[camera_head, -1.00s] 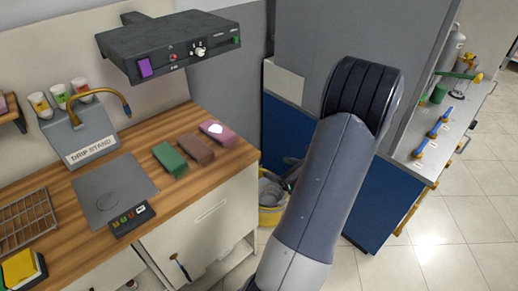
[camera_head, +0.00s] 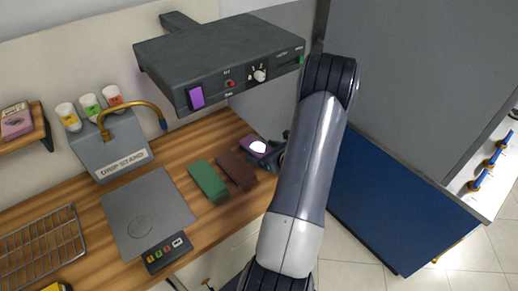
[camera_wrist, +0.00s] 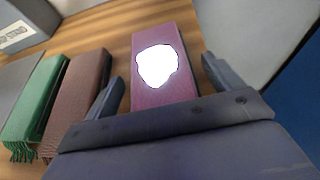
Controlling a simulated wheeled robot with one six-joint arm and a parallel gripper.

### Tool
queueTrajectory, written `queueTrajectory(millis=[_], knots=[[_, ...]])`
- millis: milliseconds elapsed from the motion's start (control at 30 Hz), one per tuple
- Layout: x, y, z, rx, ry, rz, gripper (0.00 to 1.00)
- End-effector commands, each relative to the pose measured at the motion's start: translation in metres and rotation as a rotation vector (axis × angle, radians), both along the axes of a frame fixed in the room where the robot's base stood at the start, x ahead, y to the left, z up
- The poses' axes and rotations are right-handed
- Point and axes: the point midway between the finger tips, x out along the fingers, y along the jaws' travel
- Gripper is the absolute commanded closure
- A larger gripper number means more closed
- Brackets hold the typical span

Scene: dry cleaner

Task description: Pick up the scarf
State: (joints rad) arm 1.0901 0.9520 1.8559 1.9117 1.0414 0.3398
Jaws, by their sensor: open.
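Three folded cloth pieces lie in a row on the wooden counter. One is green (camera_head: 208,181) and one is brown (camera_head: 237,169); in the wrist view the green (camera_wrist: 38,105) and brown (camera_wrist: 75,100) ones show fringed ends, like scarves. The third is pink-purple (camera_wrist: 178,98), with a glaring white patch, and shows in the head view (camera_head: 250,140) at the row's right end. My gripper (camera_wrist: 163,72) is open, with one finger on each side of the pink-purple piece. Whether the fingers touch it, I cannot tell. In the head view my gripper (camera_head: 270,156) is partly hidden behind my arm.
A dark control unit (camera_head: 220,65) overhangs the counter (camera_head: 105,184) behind the cloths. A grey scale (camera_head: 150,212) and a drip stand (camera_head: 118,150) with a brass spout are left of them.

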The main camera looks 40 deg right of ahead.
Motion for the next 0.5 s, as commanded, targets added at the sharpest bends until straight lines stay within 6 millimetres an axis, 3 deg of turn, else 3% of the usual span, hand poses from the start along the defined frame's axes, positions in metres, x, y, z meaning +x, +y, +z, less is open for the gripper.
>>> queueTrajectory(millis=[167, 500], knots=[[-0.0003, -0.0002, -0.0002, 0.0, 0.0, -0.001, 0.14], [-0.0006, -0.0002, -0.0001, 0.001, 0.0, -0.001, 0.41]])
